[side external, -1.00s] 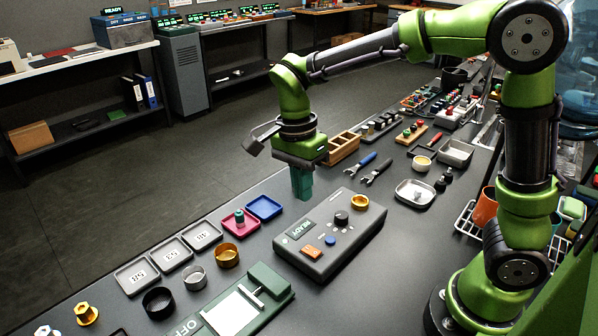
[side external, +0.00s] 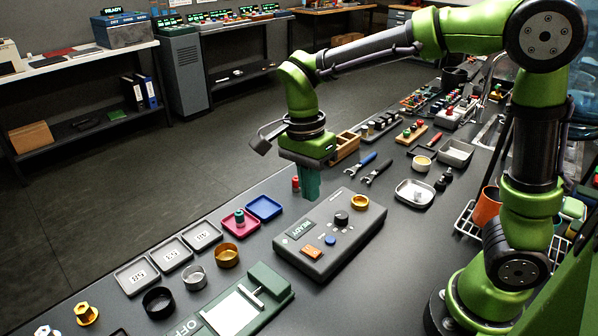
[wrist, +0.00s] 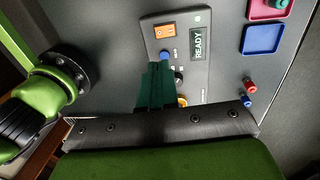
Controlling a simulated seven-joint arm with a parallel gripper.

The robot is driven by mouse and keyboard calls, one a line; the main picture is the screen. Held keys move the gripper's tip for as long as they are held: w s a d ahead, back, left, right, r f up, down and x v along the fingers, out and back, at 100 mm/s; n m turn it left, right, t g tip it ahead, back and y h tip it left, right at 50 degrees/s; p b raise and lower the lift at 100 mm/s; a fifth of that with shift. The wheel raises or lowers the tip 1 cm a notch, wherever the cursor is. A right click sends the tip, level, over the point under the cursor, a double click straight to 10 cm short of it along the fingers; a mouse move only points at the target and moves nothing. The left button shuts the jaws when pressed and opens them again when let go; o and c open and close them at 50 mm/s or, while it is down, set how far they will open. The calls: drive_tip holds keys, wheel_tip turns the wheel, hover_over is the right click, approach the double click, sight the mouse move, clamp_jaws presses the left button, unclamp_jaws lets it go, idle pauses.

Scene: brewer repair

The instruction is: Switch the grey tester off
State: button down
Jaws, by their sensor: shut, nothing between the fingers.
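The grey tester (side external: 345,252) lies on the bench, and its display (side external: 300,229) reads READY. An orange rocker switch (side external: 312,252) sits near its front left corner, beside a blue button (side external: 331,240). A black knob (side external: 341,217) and a gold ring (side external: 360,201) are farther along its top. The wrist view also shows the orange switch (wrist: 164,30), lit-looking, and the display (wrist: 198,43). My gripper (side external: 309,196) is shut and empty, pointing down above the bench near the tester's far edge. In the wrist view its green fingers (wrist: 157,70) overlap the tester and hide part of it.
A blue tray (side external: 264,208) and a pink tray (side external: 240,224) lie left of the tester. A green fixture (side external: 270,281) marked OFF is in front. Red (wrist: 250,85) and blue (wrist: 246,101) pegs stand near my gripper. Wrenches (side external: 377,171) lie behind.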

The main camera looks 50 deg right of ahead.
sight(316, 253)
drive_tip(key=f, duration=0.4)
drive_tip(key=s+f, duration=0.1)
drive_tip(key=f, duration=0.8)
drive_tip(key=shift+s+f, duration=0.2)
drive_tip(key=shift+s, duration=0.15)
drive_tip(key=shift+s+f, duration=0.2)
drive_tip(key=shift+f, duration=0.25)
drive_tip(key=shift+w, duration=0.1)
